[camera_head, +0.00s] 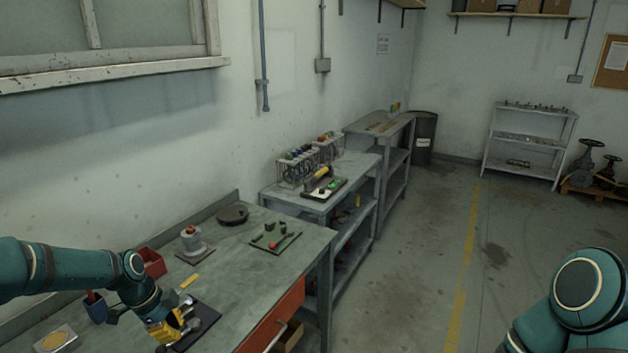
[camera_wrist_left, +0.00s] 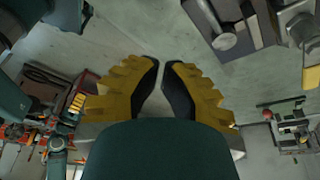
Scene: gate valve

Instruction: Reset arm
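My left gripper (camera_head: 172,328) is low over the near workbench, beside a dark mat (camera_head: 205,320). In the left wrist view its two yellow fingers with black pads (camera_wrist_left: 161,62) stand a little apart, with nothing between them. A grey round fitting with a red top (camera_head: 192,242) stands on the bench. My right arm shows only as a teal link at the lower right of the head view. The right gripper is outside the picture.
The workbench (camera_head: 225,260) also bears a red bin (camera_head: 152,262), a black disc (camera_head: 233,214) and a green board (camera_head: 275,240) with a red knob. A second table (camera_head: 350,168) with racks stands behind. The floor to the right (camera_head: 410,270) is clear. Valves (camera_head: 590,160) sit on a far pallet.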

